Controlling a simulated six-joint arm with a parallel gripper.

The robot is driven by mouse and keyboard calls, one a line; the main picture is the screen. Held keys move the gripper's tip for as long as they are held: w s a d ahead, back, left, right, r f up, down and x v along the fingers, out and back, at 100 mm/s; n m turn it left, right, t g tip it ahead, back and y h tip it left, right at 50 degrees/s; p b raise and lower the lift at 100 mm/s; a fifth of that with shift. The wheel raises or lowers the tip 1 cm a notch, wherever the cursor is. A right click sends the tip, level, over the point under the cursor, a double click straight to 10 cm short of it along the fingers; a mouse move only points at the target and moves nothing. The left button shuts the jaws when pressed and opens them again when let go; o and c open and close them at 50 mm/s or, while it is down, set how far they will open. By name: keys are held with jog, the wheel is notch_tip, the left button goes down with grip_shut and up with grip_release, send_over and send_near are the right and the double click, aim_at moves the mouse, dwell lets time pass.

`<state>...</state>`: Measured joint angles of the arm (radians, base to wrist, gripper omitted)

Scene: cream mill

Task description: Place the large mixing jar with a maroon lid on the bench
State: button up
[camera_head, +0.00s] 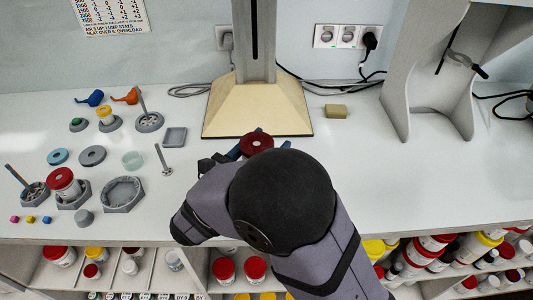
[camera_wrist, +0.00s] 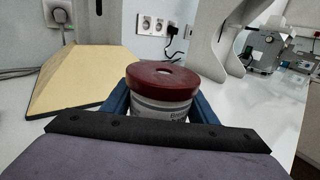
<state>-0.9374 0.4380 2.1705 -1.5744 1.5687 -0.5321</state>
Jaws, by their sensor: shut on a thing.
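A large jar with a maroon lid (camera_head: 257,143) is in front of the machine base in the head view, mostly hidden below the lid by my arm. In the wrist view its maroon lid (camera_wrist: 161,82) and white labelled body (camera_wrist: 160,109) show between blue fingers. My gripper (camera_wrist: 158,104) is shut on the jar, one finger at each side. The jar looks upright. Its bottom is hidden, so I cannot tell whether it touches the bench (camera_head: 400,170).
The cream machine base (camera_head: 225,110) stands just behind the jar. A grey stand (camera_head: 395,100) and a tan block (camera_head: 336,111) are to the right. Another jar with a red lid (camera_head: 62,178), trays and small parts crowd the left. The bench's right front is clear.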

notch_tip(320, 180, up, 16)
jog(key=p, duration=1)
jog(key=shift+r+p, duration=0.15)
jog(key=shift+p, duration=0.25)
notch_tip(320, 180, down, 10)
jog(key=b, duration=0.3)
jog(key=shift+f, duration=3.1)
jog(key=shift+f, duration=0.15)
jog(key=shift+f+p, duration=0.3)
jog(key=shift+f, duration=1.65)
jog(key=shift+f, duration=0.15)
